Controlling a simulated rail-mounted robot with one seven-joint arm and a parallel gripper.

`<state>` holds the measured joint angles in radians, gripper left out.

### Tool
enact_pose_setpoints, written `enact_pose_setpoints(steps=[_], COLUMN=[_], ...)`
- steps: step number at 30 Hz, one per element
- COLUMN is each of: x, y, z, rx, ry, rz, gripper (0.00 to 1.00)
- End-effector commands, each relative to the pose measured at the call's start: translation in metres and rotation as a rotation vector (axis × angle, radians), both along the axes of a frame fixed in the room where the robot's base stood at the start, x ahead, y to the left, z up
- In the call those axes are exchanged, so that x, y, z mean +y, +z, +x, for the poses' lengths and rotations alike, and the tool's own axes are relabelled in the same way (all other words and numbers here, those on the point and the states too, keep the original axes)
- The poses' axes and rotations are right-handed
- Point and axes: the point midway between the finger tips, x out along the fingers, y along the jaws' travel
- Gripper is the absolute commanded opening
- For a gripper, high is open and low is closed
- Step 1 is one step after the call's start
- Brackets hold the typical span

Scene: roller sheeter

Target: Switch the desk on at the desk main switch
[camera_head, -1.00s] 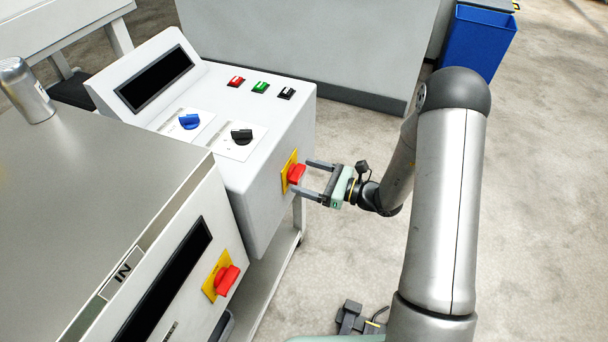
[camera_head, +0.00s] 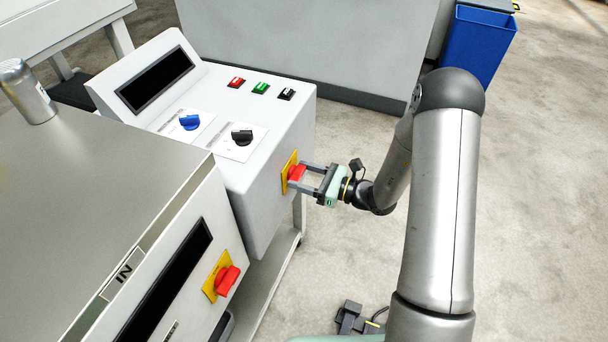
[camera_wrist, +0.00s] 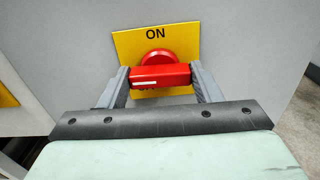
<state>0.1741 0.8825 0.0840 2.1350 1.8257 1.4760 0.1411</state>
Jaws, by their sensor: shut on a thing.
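The desk main switch is a red rotary handle (camera_head: 297,173) on a yellow plate (camera_head: 288,166) on the side of the white control desk (camera_head: 262,190). In the wrist view the red handle (camera_wrist: 160,76) lies level, across the plate (camera_wrist: 128,44). The plate reads "ON" at its top; lettering below is mostly covered by the handle. A pale mark is on the handle's left part. My gripper (camera_head: 306,176) is shut on the handle, with one finger at each end of it in the wrist view (camera_wrist: 160,82).
A second red switch (camera_head: 228,281) on a yellow plate is on the machine marked "IN" at the front left. The desk top carries a blue knob (camera_head: 190,121), a black knob (camera_head: 241,136), and red, green and black buttons. Open floor lies to the right.

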Motion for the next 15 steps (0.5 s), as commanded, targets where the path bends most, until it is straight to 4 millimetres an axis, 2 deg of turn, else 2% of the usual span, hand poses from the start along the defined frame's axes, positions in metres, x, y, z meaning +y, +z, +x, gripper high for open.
enact_pose_setpoints(steps=[8, 15], x=[-0.0015, -0.0015], y=[0.0030, 0.0038], z=[0.0004, 0.0006], rx=[0.155, 0.361], ry=[-0.003, -0.003], rz=[0.063, 0.147], gripper=[0.35, 0.35])
